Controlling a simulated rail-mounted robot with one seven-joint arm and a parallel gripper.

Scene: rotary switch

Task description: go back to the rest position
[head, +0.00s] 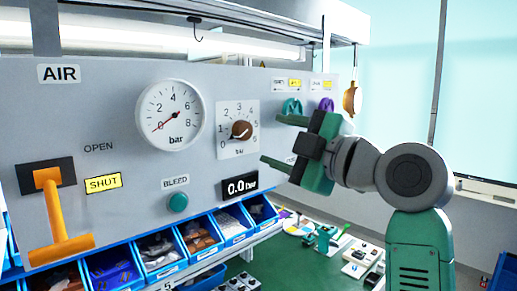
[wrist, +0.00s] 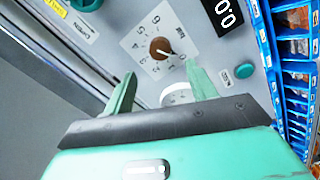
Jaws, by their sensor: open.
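My gripper (head: 271,139) is open and empty, to the right of the rotary switch in the head view. Its two green fingers point toward the panel and are clear of the knob. The brown round knob (head: 241,130) sits on a white numbered plate (head: 224,148). In the wrist view the knob (wrist: 160,48) lies beyond the open fingertips (wrist: 161,72), with nothing between them. A white mark shows on the knob, but I cannot tell its exact setting.
The panel carries a bar gauge (head: 171,115) with its needle near 0, a display (head: 240,186) reading 0.0 bar, a green bleed button (head: 178,203) and an orange lever (head: 55,215) by SHUT. Blue bins (head: 157,255) line the panel's bottom. A green worktop (head: 290,255) lies below right.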

